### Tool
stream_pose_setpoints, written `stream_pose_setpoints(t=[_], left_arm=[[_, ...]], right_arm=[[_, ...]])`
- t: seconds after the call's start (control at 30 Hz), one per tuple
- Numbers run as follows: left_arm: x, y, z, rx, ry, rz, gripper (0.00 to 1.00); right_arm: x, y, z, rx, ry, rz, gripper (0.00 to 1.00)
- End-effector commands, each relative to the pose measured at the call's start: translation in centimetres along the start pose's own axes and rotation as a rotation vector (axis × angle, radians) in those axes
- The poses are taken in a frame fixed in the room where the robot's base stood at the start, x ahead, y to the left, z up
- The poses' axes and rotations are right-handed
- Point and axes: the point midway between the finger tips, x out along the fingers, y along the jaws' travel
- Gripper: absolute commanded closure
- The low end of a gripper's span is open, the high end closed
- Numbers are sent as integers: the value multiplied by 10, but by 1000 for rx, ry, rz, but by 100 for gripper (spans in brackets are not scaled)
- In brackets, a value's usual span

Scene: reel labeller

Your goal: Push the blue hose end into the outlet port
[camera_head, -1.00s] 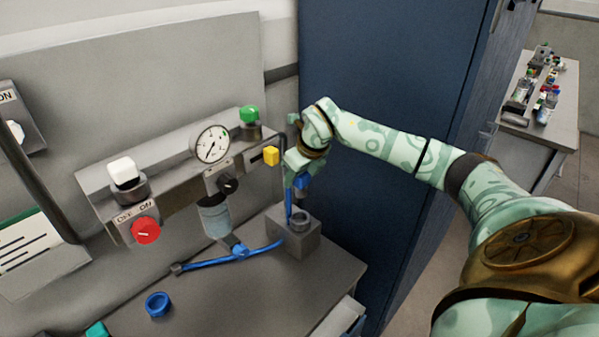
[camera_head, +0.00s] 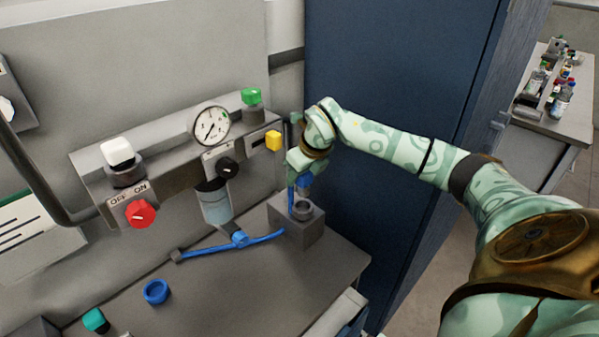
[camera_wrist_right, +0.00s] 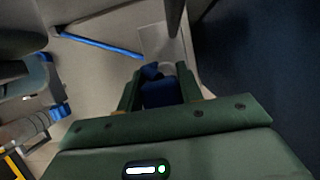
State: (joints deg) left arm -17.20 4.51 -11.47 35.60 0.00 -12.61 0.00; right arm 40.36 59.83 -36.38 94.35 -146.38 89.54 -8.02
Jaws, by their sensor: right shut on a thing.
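My right gripper (camera_head: 303,179) is shut on a blue piece, the blue hose end (camera_head: 304,183), just above a grey block (camera_head: 297,239). The block has a round dark socket (camera_head: 303,208) on top, which looks like the outlet port. A thin blue length hangs beside the held piece, close to the socket; I cannot tell whether it touches. In the right wrist view the blue hose end (camera_wrist_right: 160,93) sits between the green fingers, with the pale block beyond it. My left gripper is not in view.
A blue ring (camera_head: 156,291) and a teal cap (camera_head: 95,320) lie nearer. The panel with a gauge (camera_head: 211,126) and red knob (camera_head: 140,213) stands behind. A blue cabinet (camera_head: 400,60) is close right.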

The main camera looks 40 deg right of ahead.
Motion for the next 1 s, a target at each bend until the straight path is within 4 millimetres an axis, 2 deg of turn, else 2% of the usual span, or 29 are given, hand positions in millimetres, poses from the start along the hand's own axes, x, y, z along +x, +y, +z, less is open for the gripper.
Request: stream_pose_setpoints(t=[1.0], left_arm=[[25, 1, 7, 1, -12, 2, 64]], right_arm=[[39, 0, -17, 0, 1, 0, 89]])
